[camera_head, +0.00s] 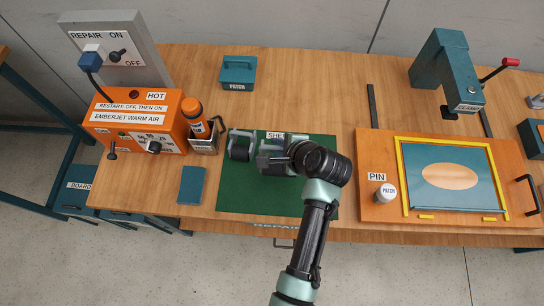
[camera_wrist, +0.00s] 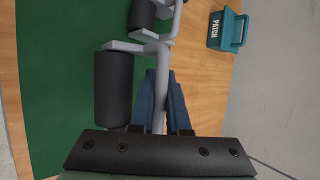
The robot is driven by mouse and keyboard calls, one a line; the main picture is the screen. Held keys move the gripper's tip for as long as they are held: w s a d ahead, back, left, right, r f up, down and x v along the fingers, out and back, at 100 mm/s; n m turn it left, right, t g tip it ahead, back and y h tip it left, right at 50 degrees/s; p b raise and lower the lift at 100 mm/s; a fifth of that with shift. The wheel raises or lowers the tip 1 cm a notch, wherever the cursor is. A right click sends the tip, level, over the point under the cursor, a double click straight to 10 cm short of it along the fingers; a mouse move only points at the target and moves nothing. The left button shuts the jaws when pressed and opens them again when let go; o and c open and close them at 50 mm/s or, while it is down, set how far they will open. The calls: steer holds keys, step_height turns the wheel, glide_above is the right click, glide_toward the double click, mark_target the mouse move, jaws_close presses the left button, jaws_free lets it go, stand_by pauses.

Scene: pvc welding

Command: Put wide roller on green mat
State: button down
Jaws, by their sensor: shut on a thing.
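The wide roller (camera_wrist: 113,90) has a black cylinder on a grey metal frame. In the wrist view my gripper (camera_wrist: 160,100) is shut on its grey handle, with the black cylinder left of the blue fingers. In the head view my gripper (camera_head: 268,160) is over the green mat (camera_head: 235,195), and my wrist partly hides the held roller. The mat also shows in the wrist view (camera_wrist: 60,90). I cannot tell whether the held roller touches it. A second black roller (camera_head: 240,147) is at the mat's upper left, just ahead of the gripper; it also shows in the wrist view (camera_wrist: 142,14).
The orange warm-air unit (camera_head: 140,125) and a holder (camera_head: 205,140) stand left of the mat. A blue block (camera_head: 191,185) lies near the front. The teal patch box (camera_head: 238,72) is behind.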

steer(key=shift+f, duration=2.7)
steer(key=c, duration=1.3)
jaws_free()
steer(key=shift+f, duration=0.2)
steer(key=shift+c, duration=0.2)
steer(key=o, duration=0.4)
steer(key=shift+o, duration=0.2)
steer(key=shift+r, duration=0.1)
